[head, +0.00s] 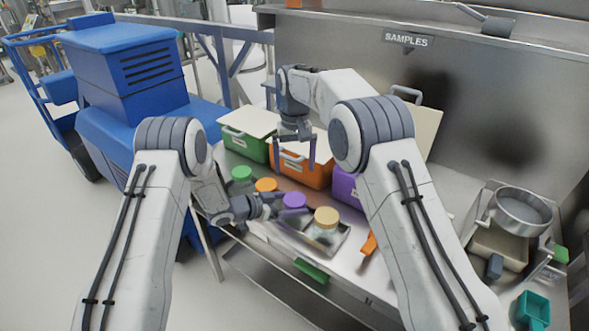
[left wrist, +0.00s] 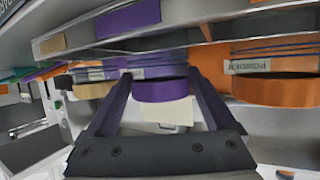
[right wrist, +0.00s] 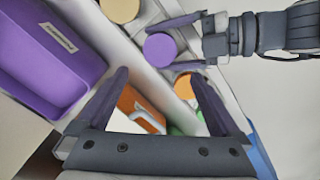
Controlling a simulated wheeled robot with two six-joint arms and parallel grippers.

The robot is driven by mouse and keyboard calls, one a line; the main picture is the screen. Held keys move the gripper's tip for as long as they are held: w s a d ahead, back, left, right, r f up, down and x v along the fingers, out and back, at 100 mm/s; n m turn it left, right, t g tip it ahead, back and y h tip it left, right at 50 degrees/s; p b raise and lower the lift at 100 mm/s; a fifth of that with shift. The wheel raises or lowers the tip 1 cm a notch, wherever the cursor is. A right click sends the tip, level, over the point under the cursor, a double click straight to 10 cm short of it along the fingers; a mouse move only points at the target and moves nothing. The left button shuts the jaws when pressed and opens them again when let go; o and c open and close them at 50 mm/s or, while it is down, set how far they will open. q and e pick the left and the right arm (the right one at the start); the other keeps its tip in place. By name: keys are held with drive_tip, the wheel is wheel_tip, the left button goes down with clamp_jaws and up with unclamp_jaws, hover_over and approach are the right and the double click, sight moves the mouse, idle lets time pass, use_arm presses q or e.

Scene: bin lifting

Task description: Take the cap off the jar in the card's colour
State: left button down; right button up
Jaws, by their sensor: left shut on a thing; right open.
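A row of jars with coloured caps stands along the bench: a green cap (head: 242,173), an orange cap (head: 266,185), a purple cap (head: 294,200) and a tan cap (head: 326,217). My left gripper (head: 283,205) is shut on the purple cap, a finger on either side; the left wrist view shows this cap (left wrist: 160,91) between the fingers. Whether it still sits on its jar is hard to tell. My right gripper (head: 294,166) is open and empty in front of the orange bin, above the bench. I cannot make out a colour card.
Behind the jars stand a green bin (head: 246,147), an orange bin (head: 318,175) and a purple bin (head: 344,188). A sieve (head: 521,209) and a teal scoop (head: 533,309) are at the right. A blue machine (head: 128,70) stands left of the bench.

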sight(294, 199)
wheel_tip(294, 199, down, 12)
drive_tip(key=shift+r, duration=0.15)
idle(0.3)
drive_tip(key=shift+c, duration=0.3)
drive_tip(key=c, duration=1.3)
drive_tip(key=shift+o, duration=0.2)
drive_tip(key=shift+r, duration=0.1)
drive_tip(key=shift+r, duration=1)
use_arm(q)
drive_tip(key=shift+f, duration=0.1)
use_arm(e)
drive_tip(key=shift+r, duration=2.05)
use_arm(q)
unclamp_jaws()
